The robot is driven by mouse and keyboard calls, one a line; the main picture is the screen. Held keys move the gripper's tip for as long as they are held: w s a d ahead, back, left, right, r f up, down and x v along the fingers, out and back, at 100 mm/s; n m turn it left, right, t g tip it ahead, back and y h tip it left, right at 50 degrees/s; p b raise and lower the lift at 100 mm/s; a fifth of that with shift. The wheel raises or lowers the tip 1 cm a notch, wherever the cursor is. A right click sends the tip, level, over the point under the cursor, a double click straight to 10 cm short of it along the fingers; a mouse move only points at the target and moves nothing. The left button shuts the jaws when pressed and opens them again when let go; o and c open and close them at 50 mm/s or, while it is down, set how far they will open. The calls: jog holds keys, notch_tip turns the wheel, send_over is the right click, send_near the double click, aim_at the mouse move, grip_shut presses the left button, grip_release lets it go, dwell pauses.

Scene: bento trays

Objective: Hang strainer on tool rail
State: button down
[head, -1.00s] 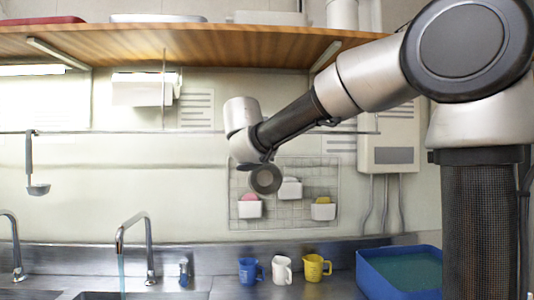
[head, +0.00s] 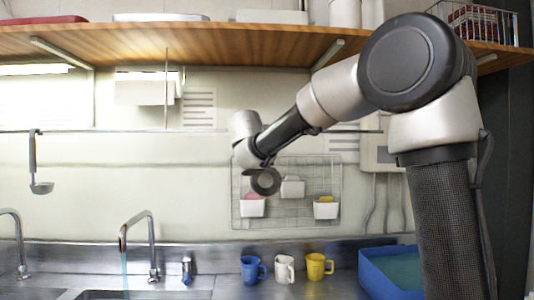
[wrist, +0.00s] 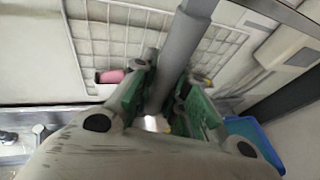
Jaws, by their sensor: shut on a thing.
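My gripper (wrist: 162,90) is shut on a grey handle (wrist: 180,42), which passes between its green finger pads in the wrist view. I take this to be the strainer; its bowl cannot be made out. In the head view my wrist is in front of the wire grid panel, below the rail's height, and hides the fingers and most of what they hold. The tool rail (head: 90,131) runs across the back wall under the shelf. A ladle-like tool (head: 33,160) hangs from it at the far left.
The wire grid (head: 235,205) carries small white bins (head: 252,210). Blue, white and yellow mugs (head: 285,268) stand on the counter, with a blue tub (head: 385,285) to their right. A tap (head: 152,245) stands at the left. The wooden shelf (head: 220,42) overhangs the rail.

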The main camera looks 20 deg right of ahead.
jog(key=shift+f, duration=0.35)
